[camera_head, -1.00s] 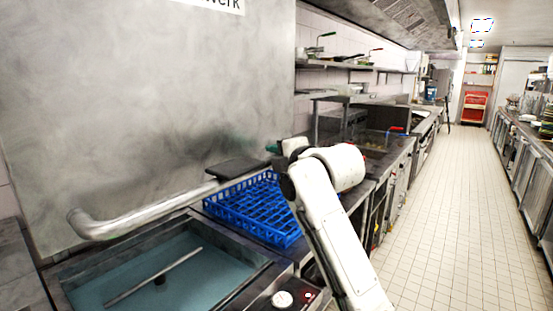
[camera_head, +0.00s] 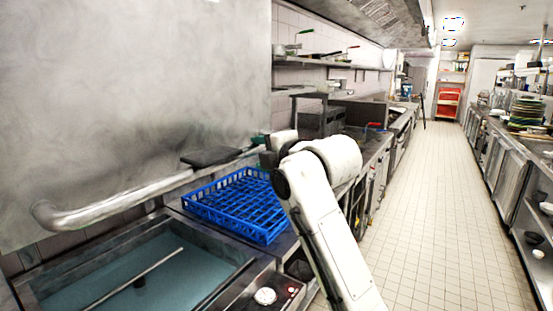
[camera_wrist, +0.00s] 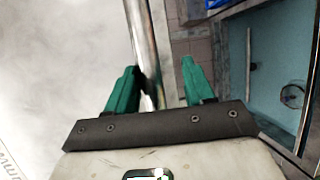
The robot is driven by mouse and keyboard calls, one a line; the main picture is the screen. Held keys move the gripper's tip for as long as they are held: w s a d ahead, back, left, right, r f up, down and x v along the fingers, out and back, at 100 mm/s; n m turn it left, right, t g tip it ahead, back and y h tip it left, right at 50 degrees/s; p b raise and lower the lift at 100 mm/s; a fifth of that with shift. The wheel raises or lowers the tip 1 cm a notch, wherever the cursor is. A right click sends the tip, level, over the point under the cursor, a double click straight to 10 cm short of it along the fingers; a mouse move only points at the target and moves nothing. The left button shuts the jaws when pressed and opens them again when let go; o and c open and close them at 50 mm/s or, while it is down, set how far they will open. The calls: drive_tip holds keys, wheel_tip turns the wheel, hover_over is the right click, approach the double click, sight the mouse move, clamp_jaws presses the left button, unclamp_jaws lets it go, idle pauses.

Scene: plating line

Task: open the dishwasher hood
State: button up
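The dishwasher hood (camera_head: 120,90) is the big grey steel box at the left in the head view. It stands raised above the basin (camera_head: 140,275), with wall tiles showing in the gap below it. Its handle (camera_head: 110,200) is a thick round bar along the lower front. My gripper (camera_head: 260,140) is at the handle's far right end, mostly hidden behind my arm. In the wrist view, the green fingers of my gripper (camera_wrist: 160,70) are apart. The handle bar (camera_wrist: 143,45) runs between them, close to the left finger, with a gap to the right finger.
A blue dish rack (camera_head: 240,207) stands on the counter right of the basin. A dark flat piece (camera_head: 210,157) is near the handle. A control knob (camera_head: 265,296) is on the front panel. The tiled aisle floor (camera_head: 440,200) at the right is clear.

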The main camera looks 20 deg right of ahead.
drive_tip(key=b+v, duration=0.1)
drive_tip(key=v, duration=0.6)
drive_tip(key=shift+w, duration=0.1)
drive_tip(key=s+d+f+m+g+h, duration=0.1)
drive_tip(key=s+f+m+g, duration=0.4)
drive_tip(key=f, duration=1.2)
drive_tip(key=s+f+m+g+h, duration=0.15)
drive_tip(key=s+f+m, duration=0.65)
drive_tip(key=f, duration=0.9)
drive_tip(key=s+d+f+m+g, duration=0.1)
drive_tip(key=s+f, duration=0.4)
drive_tip(key=s, duration=0.5)
drive_tip(key=s+d+f+m+g+h, duration=0.1)
drive_tip(key=s+f+m+g, duration=0.3)
drive_tip(key=s, duration=0.7)
drive_tip(key=s+d+f+m+g, duration=0.2)
drive_tip(key=s+f+m+g, duration=0.1)
drive_tip(key=s+f, duration=0.5)
drive_tip(key=s+m, duration=0.1)
drive_tip(key=s, duration=0.1)
drive_tip(key=shift+s+d+f, duration=0.25)
drive_tip(key=shift+s+d, duration=0.1)
drive_tip(key=shift+d, duration=0.05)
